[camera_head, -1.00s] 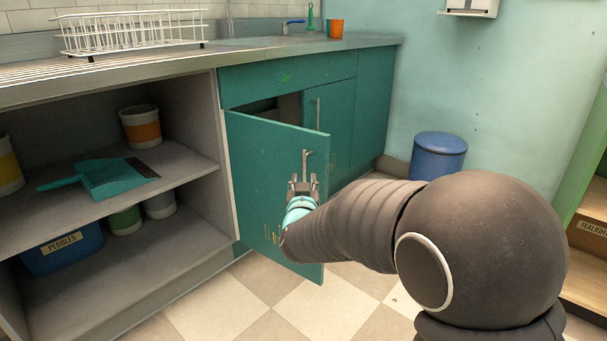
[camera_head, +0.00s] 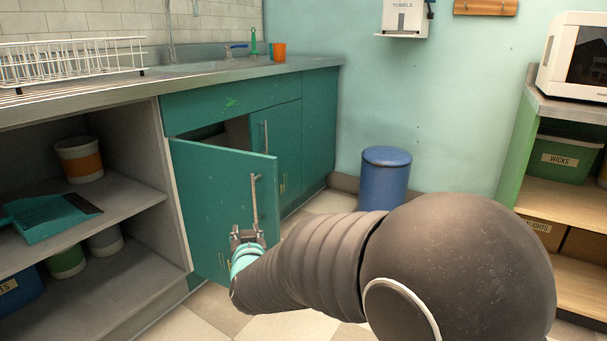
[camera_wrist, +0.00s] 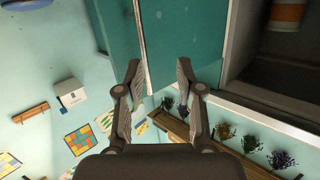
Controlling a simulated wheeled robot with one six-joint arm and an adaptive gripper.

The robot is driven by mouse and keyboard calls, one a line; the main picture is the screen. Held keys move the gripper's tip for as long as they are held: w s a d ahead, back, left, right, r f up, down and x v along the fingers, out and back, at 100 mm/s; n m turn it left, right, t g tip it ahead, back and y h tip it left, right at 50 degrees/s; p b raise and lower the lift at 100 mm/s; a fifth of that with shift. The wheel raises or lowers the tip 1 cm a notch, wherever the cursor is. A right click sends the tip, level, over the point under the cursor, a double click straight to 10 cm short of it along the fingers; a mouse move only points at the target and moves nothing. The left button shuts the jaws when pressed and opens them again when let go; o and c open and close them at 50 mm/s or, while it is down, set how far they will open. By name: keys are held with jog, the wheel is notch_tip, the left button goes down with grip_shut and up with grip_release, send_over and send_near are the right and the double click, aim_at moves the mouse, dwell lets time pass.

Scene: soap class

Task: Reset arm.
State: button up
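My gripper (camera_head: 248,232) is at the end of my arm, in front of the partly open teal cabinet door (camera_head: 215,190), near the lower end of its metal handle (camera_head: 255,200). In the wrist view my gripper (camera_wrist: 156,72) shows its two fingers spread apart, with nothing held between them. The edge of a teal door (camera_wrist: 140,45) shows beyond the fingers there. The head view does not make clear whether the fingers touch the door.
A blue bin (camera_head: 385,178) stands by the wall. Open shelves at left hold a teal dustpan (camera_head: 40,218) and tubs. A drying rack (camera_head: 70,57) is on the counter. A shelf unit at right carries a microwave (camera_head: 575,55). Some tiled floor shows below the door.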

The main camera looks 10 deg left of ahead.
jog(key=s+f+n+g, duration=0.2)
jog(key=s+f+g, duration=0.4)
jog(key=s+f, duration=0.15)
jog(key=s+d+g+p, duration=0.2)
jog(key=s+d+g, duration=0.2)
jog(key=s+d, duration=0.25)
jog(key=s+d+r+m+h+p, duration=0.1)
jog(key=s+d+r+p, duration=0.1)
jog(key=s+d+r, duration=0.3)
jog(key=s+d+r+m+h+p, duration=0.2)
jog(key=s+d+r, duration=0.3)
jog(key=d, duration=0.9)
jog(key=s+d+r+m+h+p, duration=0.2)
jog(key=s+d+r, duration=0.3)
jog(key=d, duration=0.5)
jog(key=shift+p+v, duration=0.7)
jog(key=shift+v, duration=0.5)
jog(key=shift+w+r, duration=0.1)
